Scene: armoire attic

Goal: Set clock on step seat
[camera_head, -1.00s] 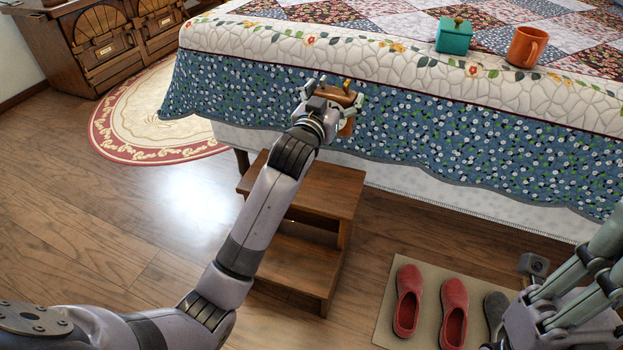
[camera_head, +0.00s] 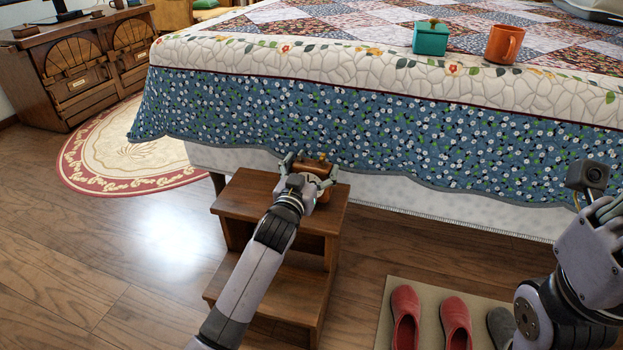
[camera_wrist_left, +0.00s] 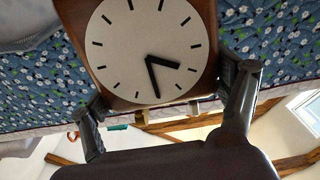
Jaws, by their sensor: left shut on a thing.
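The wooden step seat (camera_head: 237,197) stands on the floor against the side of the bed, its top step bare apart from what is at its back. My left gripper (camera_head: 308,180) is at the back right of the top step, shut on the clock (camera_head: 318,168). The clock shows a wooden body in the head view and a round white face (camera_wrist_left: 150,48) between the fingers in the left wrist view. Whether the clock touches the step is hidden by my gripper.
The bed has a blue floral skirt (camera_head: 400,140) close behind the step seat. A teal box (camera_head: 431,40) and an orange mug (camera_head: 504,44) sit on the quilt. Red slippers (camera_head: 405,316) lie on a mat at right. Floor to the left is clear.

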